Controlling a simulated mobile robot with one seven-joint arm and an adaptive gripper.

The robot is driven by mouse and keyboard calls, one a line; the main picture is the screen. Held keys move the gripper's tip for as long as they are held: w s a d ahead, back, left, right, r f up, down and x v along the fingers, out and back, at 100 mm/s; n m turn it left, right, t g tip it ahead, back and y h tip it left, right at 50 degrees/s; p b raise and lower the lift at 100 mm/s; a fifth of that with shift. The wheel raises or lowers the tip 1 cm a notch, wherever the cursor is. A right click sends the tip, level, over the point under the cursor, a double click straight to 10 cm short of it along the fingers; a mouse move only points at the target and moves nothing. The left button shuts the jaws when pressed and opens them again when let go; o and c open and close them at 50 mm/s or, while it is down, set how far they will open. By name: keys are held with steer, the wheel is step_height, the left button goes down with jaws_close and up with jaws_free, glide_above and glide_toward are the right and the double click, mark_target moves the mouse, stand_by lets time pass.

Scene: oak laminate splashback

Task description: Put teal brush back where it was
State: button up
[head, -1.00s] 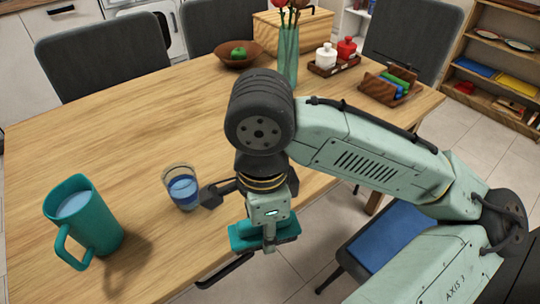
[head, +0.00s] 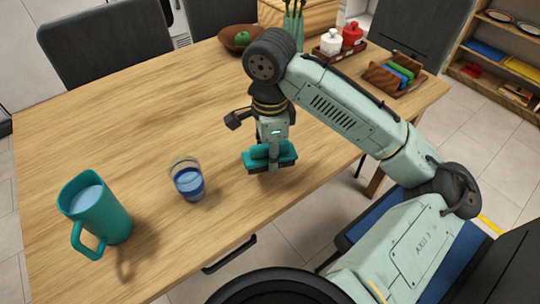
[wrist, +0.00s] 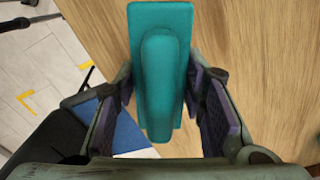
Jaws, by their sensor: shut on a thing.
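The teal brush (head: 286,158) is held in my gripper (head: 270,162) near the front edge of the wooden table, beyond and to the right of the glass. In the wrist view the teal brush (wrist: 161,70) lies lengthwise between the two finger pads of my gripper (wrist: 165,105), its raised handle facing the camera. Its dark underside shows in the head view. I cannot tell whether it touches the table or hovers just above it.
A teal pitcher (head: 97,210) and a glass of blue liquid (head: 188,181) stand at the left on the table (head: 120,130). At the back are a wooden bowl (head: 243,38) with a green fruit, a red-and-white condiment set (head: 340,42) and a wooden rack (head: 395,78). Mid-table is clear.

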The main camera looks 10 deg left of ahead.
steer(key=shift+w+f, duration=0.15)
steer(key=shift+w, duration=0.5)
steer(key=shift+f+p, duration=0.35)
steer(key=shift+f, duration=1.3)
steer(key=shift+f, duration=0.25)
steer(key=o, duration=1.1)
step_height(320, 180, up, 13)
steer(key=shift+f, duration=0.2)
